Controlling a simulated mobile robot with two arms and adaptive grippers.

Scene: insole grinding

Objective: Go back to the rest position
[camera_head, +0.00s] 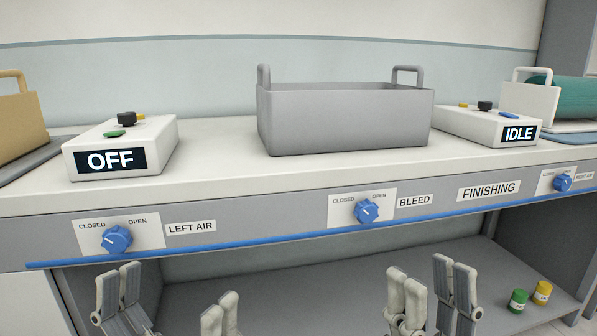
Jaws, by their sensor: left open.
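My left gripper (172,304) is at the bottom left, below the bench's front edge. Its grey fingers point up and stand well apart, with nothing between them. My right gripper (430,296) is at the bottom, right of centre, also pointing up. Its fingers look close together from this angle, with nothing seen held; how far they are open is unclear. Both grippers are clear of the bench top in the picture. The arms behind them are outside the view.
The bench (215,180) carries a grey bin (345,122), an OFF control box (150,147) and an IDLE control box (465,124). Blue knobs, LEFT AIR (117,239) and BLEED (367,211), jut from its front. A green jar (517,301) and yellow jar (542,293) stand on the lower shelf.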

